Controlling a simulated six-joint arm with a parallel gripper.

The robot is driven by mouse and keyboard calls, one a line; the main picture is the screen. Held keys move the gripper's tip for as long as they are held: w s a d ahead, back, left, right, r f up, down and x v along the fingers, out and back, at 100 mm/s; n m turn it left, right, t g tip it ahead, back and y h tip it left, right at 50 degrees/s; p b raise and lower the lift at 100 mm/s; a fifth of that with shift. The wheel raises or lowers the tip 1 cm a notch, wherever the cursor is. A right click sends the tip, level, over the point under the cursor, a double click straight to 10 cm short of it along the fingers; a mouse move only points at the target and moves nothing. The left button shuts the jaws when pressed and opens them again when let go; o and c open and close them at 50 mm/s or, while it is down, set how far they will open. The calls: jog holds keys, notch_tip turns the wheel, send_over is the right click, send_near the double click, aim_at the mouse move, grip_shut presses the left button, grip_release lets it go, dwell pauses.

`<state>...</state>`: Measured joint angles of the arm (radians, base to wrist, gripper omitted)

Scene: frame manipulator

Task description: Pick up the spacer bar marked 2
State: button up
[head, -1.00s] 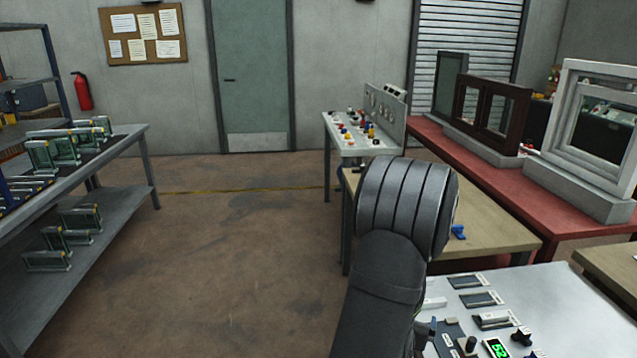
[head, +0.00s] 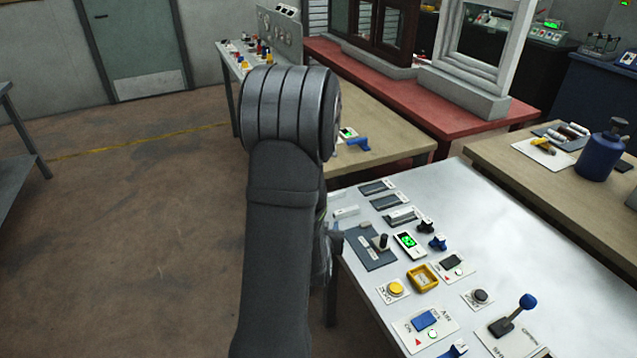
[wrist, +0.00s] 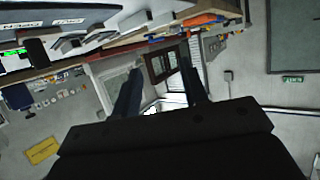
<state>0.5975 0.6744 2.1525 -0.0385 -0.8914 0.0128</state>
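On the pale bench in the head view there are several dark slots or trays, and a light bar (head: 402,214) lies at the nearest one. Another small pale bar (head: 346,212) lies to their left, beside my arm. These may be spacer bars, but I cannot read a 2 on any of them. In the wrist view the two dark fingers of my gripper (wrist: 161,88) stand apart with nothing visible between them. In the head view my arm hides most of the gripper.
The pale bench (head: 465,215) also carries a green display (head: 407,241), a yellow frame (head: 423,278), buttons and a blue-knobbed lever (head: 527,302). A wooden table with a blue canister (head: 603,150) stands at right. Window frames stand on the red bench (head: 390,90) behind.

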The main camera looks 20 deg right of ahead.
jog(key=m+g+y, duration=0.3)
jog(key=m+g, duration=0.8)
send_near(333, 194)
jog(key=x, duration=0.3)
jog(key=shift+s+d+f, duration=0.1)
jog(key=shift+s+f, duration=0.05)
jog(key=shift+f, duration=0.2)
jog(key=shift+w+x, duration=0.15)
jog(key=shift+x, duration=1.15)
jog(key=shift+w+x, duration=0.1)
jog(key=shift+x, duration=1.15)
jog(key=shift+d, duration=0.1)
grip_shut()
